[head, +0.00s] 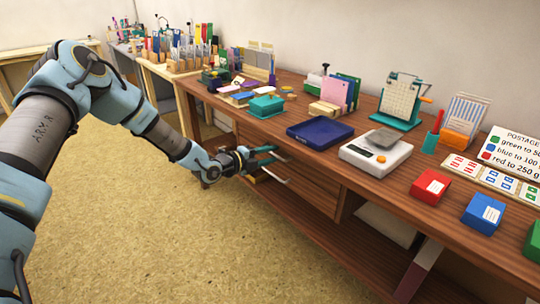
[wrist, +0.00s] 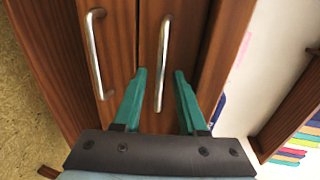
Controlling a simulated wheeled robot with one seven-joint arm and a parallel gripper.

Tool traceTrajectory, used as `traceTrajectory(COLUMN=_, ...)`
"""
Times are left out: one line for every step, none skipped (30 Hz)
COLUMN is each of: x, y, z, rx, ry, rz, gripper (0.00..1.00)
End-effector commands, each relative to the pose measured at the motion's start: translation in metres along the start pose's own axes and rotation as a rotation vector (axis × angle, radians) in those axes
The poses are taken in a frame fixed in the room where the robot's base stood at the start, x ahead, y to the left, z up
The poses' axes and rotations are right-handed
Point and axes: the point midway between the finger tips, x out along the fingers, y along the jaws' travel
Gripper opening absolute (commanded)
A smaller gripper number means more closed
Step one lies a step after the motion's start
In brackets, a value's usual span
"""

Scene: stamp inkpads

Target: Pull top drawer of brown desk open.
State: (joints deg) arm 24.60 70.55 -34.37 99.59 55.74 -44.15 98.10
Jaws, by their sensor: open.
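The brown desk (head: 340,168) runs along the wall in the head view, with a drawer unit under its left part. The wrist view shows two drawer fronts side by side, each with a metal bar handle. The handle of the drawer on the right, seemingly the top drawer (wrist: 181,30), lies between my finger tips in the picture. The other handle (wrist: 96,55) is left of my fingers. My gripper (wrist: 160,72) has teal fingers, spread open around the handle (wrist: 163,50); no contact is visible. In the head view my gripper (head: 266,156) is at the drawer fronts, partly hiding them. Both drawers look shut.
A low shelf (head: 305,232) runs under the desk. The carpet (head: 170,235) in front is clear.

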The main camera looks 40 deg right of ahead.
Motion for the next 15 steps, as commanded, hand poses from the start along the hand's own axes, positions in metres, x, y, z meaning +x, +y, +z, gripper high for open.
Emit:
traceTrajectory(x=0.0000, y=0.0001, z=-0.0001, rx=0.000, ry=0.000, rz=0.000, gripper=0.41)
traceTrajectory(x=0.0000, y=0.0000, z=-0.0001, rx=0.000, ry=0.000, rz=0.000, gripper=0.41)
traceTrajectory(x=0.0000, y=0.0000, z=-0.0002, rx=0.000, ry=0.000, rz=0.000, gripper=0.41)
traceTrajectory(x=-0.0001, y=0.0001, z=-0.0002, rx=0.000, ry=0.000, rz=0.000, gripper=0.41)
traceTrajectory(x=-0.0001, y=0.0001, z=-0.0002, rx=0.000, ry=0.000, rz=0.000, gripper=0.39)
traceTrajectory(x=-0.0001, y=0.0000, z=-0.0002, rx=0.000, ry=0.000, rz=0.000, gripper=0.34)
traceTrajectory(x=-0.0002, y=0.0000, z=-0.0002, rx=0.000, ry=0.000, rz=0.000, gripper=0.31)
traceTrajectory(x=-0.0002, y=0.0000, z=-0.0002, rx=0.000, ry=0.000, rz=0.000, gripper=0.28)
traceTrajectory(x=-0.0002, y=0.0000, z=-0.0002, rx=0.000, ry=0.000, rz=0.000, gripper=0.23)
traceTrajectory(x=-0.0002, y=0.0000, z=-0.0002, rx=0.000, ry=0.000, rz=0.000, gripper=0.20)
traceTrajectory(x=-0.0003, y=0.0000, z=-0.0003, rx=0.000, ry=0.000, rz=0.000, gripper=0.16)
traceTrajectory(x=-0.0003, y=0.0000, z=-0.0003, rx=0.000, ry=0.000, rz=0.000, gripper=0.12)
traceTrajectory(x=-0.0003, y=0.0000, z=-0.0003, rx=0.000, ry=0.001, rz=0.000, gripper=0.09)
traceTrajectory(x=-0.0003, y=0.0000, z=-0.0003, rx=0.000, ry=0.000, rz=0.000, gripper=0.05)
traceTrajectory(x=-0.0003, y=0.0000, z=-0.0003, rx=0.000, ry=0.000, rz=0.000, gripper=0.01)
